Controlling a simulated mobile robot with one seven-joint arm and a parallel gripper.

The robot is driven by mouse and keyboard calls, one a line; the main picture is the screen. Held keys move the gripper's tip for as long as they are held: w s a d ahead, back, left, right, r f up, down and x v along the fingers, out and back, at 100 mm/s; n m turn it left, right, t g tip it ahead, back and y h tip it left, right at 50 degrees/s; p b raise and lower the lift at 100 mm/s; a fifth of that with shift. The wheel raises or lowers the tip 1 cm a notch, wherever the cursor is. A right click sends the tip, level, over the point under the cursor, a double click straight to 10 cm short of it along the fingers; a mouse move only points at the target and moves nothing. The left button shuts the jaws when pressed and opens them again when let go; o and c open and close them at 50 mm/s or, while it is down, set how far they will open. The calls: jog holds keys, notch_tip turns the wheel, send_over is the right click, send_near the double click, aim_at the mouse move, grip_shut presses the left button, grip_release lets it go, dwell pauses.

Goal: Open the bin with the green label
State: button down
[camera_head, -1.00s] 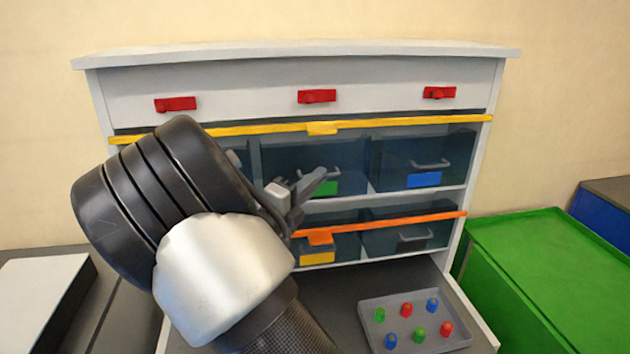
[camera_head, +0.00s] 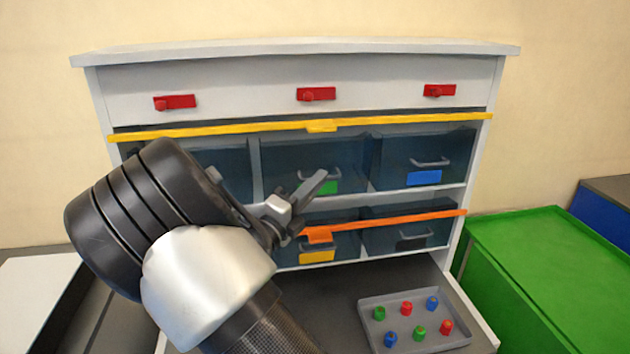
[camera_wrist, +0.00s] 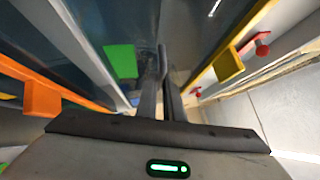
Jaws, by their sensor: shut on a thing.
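The bin with the green label (camera_head: 290,155) is a dark translucent bin in the middle of the upper row of the cabinet. Its green label (camera_head: 330,187) is partly covered by my fingers, and it also shows in the wrist view (camera_wrist: 121,61). My gripper (camera_head: 316,184) is at the front of this bin, shut on its grey handle (camera_wrist: 163,62). In the wrist view the two fingers are close together at the handle. The bin appears seated in its row, with no clear gap showing.
A yellow bar (camera_head: 400,121) runs above the upper bins, and an orange bar (camera_head: 400,220) crosses the lower row. A blue-labelled bin (camera_head: 455,150) is to the right. A tray (camera_head: 372,333) of small coloured pegs lies below. A green box (camera_head: 540,250) stands at right.

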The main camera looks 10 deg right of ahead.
jog(key=s+f+m+h, duration=0.1)
jog(key=m, duration=0.1)
jog(key=s+f+m+h, duration=0.1)
jog(key=f+m+h, duration=0.1)
jog(key=s+f+m+h, duration=0.1)
jog(key=m, duration=0.1)
jog(key=shift+s+f+g+h+b, duration=0.1)
jog(key=shift+f+g+h+b, duration=0.05)
jog(key=shift+g+h+b, duration=0.2)
jog(key=shift+f, duration=0.2)
jog(key=c, duration=1.9)
grip_release()
jog(key=v, duration=1.7)
jog(key=shift+f+b, duration=0.15)
jog(key=shift+b, duration=0.25)
jog(key=shift+s, duration=0.1)
